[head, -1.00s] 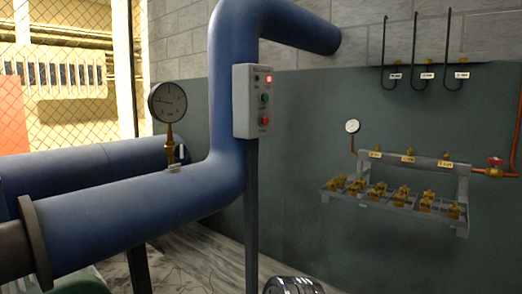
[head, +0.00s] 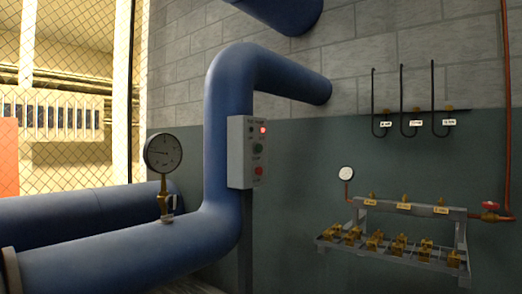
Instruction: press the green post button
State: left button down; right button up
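The green post button (head: 257,148) is on the front of a light grey control box (head: 238,165). The box is mounted on a post (head: 245,255) beside the vertical part of the blue pipe (head: 222,140). A red button (head: 258,171) sits below the green one, and a lit red lamp (head: 263,130) is above it. Neither of my grippers is in the head view.
A round gauge (head: 163,153) stands on the blue pipe left of the box. On the wall at right are a rack with several brass fittings (head: 425,250), a small gauge (head: 346,173), a red valve handle (head: 490,206) and black hooked hoses (head: 402,100).

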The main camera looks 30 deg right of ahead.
grip_shut()
dwell(1.4)
